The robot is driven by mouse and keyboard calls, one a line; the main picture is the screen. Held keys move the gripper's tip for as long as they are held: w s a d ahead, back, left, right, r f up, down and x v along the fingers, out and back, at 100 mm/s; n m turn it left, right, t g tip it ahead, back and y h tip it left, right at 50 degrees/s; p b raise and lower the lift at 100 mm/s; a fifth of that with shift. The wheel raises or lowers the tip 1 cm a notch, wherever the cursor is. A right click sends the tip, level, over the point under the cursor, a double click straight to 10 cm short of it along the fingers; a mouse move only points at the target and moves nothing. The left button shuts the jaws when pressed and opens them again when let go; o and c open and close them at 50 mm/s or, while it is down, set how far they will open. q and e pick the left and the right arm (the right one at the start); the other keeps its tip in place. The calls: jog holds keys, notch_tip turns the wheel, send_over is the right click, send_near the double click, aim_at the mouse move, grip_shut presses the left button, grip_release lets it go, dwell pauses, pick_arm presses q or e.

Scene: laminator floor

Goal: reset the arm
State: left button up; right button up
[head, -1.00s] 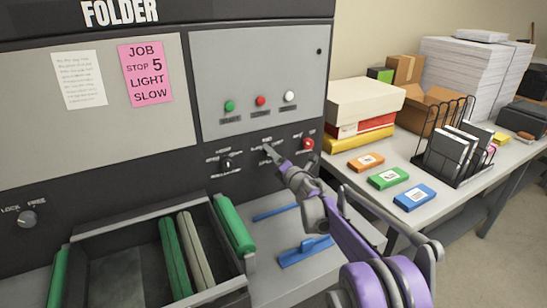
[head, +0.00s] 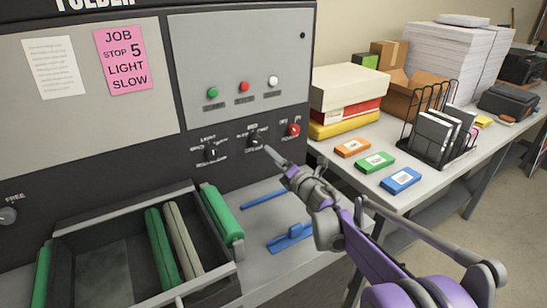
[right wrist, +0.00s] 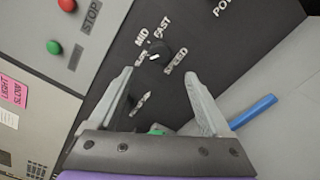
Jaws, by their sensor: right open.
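My right gripper (head: 272,156) comes in from the lower right and points at the folder's lower panel. Its two fingers stand apart with nothing between them, as the right wrist view (right wrist: 158,78) shows. The black speed knob (head: 256,140) is just beyond the fingertips. It also shows in the right wrist view (right wrist: 160,52), ahead of the gap between the fingers and apart from them. Its labels include MID, FAST and SPEED. My left gripper does not show.
Left of the speed knob is another black knob (head: 212,152); right of it is a red power switch (head: 293,129). Below is an open tray (head: 120,212) with green and grey rollers. A blue tool (head: 291,238) lies on the ledge. The side table (head: 345,175) holds boxes and coloured packs.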

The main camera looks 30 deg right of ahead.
dwell(0.3)
jog(key=s+a+r+m+g+h+p, duration=0.1)
jog(key=s+a+m+g+h+p, duration=0.3)
jog(key=s+m, duration=0.65)
jog(key=s+a+f+m+g+y, duration=0.1)
jog(key=s+a+f+m+g, duration=0.3)
jog(key=s+a+f+m, duration=0.3)
jog(key=s+a+f+m+g+y, duration=0.2)
jog(key=s+a+f+m+g, duration=0.2)
jog(key=s, duration=1.4)
jog(key=a+f+m, duration=0.3)
jog(key=f, duration=0.2)
jog(key=shift+s+a+g, duration=0.25)
jog(key=shift+a+g, duration=0.05)
jog(key=shift+a, duration=0.05)
jog(key=shift+f, duration=0.1)
